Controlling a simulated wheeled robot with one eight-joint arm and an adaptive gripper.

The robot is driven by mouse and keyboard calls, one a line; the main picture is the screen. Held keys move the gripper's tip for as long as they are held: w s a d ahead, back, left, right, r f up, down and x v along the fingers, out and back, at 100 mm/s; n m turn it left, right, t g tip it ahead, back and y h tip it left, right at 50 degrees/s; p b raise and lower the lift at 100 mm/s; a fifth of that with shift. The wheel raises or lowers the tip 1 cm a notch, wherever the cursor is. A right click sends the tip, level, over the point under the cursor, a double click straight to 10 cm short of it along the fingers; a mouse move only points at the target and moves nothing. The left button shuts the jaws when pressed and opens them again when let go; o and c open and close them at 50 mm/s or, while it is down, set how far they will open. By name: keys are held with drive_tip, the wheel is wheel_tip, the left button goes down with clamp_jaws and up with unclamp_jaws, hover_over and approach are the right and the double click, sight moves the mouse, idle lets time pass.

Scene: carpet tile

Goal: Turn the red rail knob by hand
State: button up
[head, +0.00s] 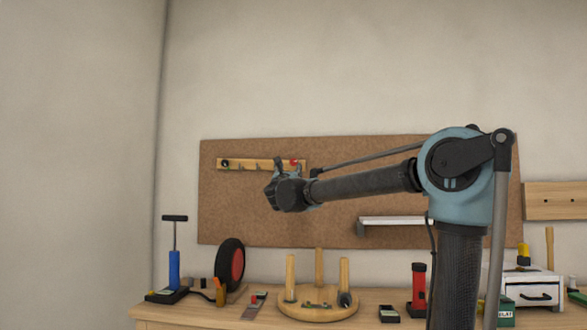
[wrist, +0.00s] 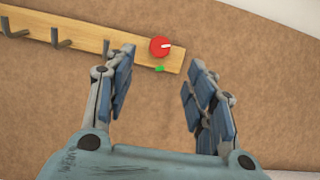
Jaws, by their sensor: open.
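The red rail knob (wrist: 159,46) sits near the right end of a wooden rail (wrist: 90,36) with metal hooks. It has a white pointer mark pointing right in the wrist view, and a small green mark (wrist: 160,69) lies below it on the rail. In the head view the knob (head: 294,162) is just above my gripper (head: 281,172). My gripper also shows in the wrist view (wrist: 160,68), open and empty, its blue-padded fingers spread to either side of the knob's line. I cannot tell whether any finger touches the knob or rail.
A white shelf (head: 395,221) juts out at lower right. The workbench (head: 150,311) below holds a pump (head: 174,265), a wheel (head: 231,264), a round wooden stand (head: 300,311) and a small drawer box (head: 530,291).

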sight(293, 162)
drive_tip(key=x, duration=1)
drive_tip(key=shift+w, duration=0.1)
drive_tip(key=c, duration=1)
